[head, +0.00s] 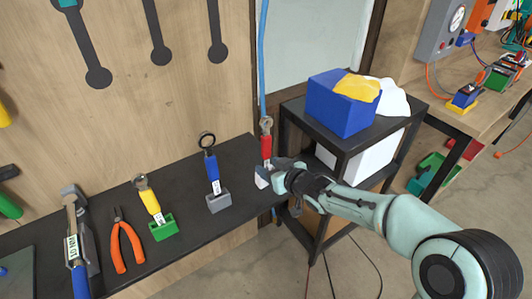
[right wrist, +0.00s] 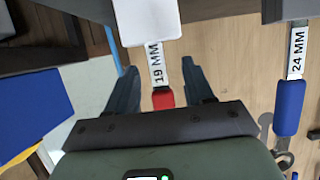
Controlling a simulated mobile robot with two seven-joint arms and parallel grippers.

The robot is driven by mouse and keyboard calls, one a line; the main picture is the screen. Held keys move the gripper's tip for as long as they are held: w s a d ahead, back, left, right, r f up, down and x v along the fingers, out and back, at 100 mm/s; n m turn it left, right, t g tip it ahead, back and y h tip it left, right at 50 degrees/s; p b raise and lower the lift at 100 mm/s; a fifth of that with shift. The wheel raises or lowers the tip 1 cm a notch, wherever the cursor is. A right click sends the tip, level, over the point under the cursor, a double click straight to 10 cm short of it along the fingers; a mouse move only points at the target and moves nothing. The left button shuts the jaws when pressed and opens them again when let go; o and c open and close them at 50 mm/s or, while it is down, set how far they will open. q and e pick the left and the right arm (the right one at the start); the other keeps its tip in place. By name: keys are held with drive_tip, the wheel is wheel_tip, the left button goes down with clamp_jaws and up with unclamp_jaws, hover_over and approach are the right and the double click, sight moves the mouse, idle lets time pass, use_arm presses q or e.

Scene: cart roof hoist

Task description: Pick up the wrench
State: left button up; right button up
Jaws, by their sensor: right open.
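Several wrenches stand upright in blocks on the dark bench. The red-handled wrench (head: 266,147) is at the bench's right end; its label reads 19 MM in the right wrist view (right wrist: 163,98), and it stands in a white block (right wrist: 147,22). My right gripper (head: 267,174) is at its lower handle, open, with one finger on each side of the label and gaps visible (right wrist: 158,72). A blue-handled wrench (head: 212,168), labelled 24 MM, stands in a grey block to the left. A yellow-handled wrench (head: 150,201) stands in a green block. My left gripper is not in view.
Orange pliers (head: 123,243) and a hammer (head: 76,250) lie on the bench (head: 192,222) at left. A black stand (head: 350,143) with a blue bin (head: 340,106) is close to my right forearm. A wooden board backs the bench.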

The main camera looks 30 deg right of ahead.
drive_tip(key=x, duration=0.1)
drive_tip(key=b+x, duration=0.1)
drive_tip(key=x, duration=0.3)
drive_tip(key=shift+w+d+r, duration=0.1)
drive_tip(key=shift+w+r, duration=0.05)
drive_tip(key=shift+r, duration=0.1)
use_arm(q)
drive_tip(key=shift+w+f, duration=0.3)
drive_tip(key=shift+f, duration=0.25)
use_arm(e)
clamp_jaws()
drive_tip(key=shift+r, duration=0.1)
wheel_tip(320, 180, up, 10)
drive_tip(key=p, duration=0.7)
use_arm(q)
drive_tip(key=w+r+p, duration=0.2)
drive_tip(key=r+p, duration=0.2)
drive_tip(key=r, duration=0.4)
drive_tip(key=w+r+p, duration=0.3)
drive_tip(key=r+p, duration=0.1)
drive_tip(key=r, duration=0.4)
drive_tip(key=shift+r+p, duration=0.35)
use_arm(e)
wheel_tip(320, 180, up, 10)
hover_over(268, 136)
drive_tip(key=w, duration=0.3)
drive_tip(key=shift+s+a, duration=0.2)
drive_tip(key=shift+s, duration=0.05)
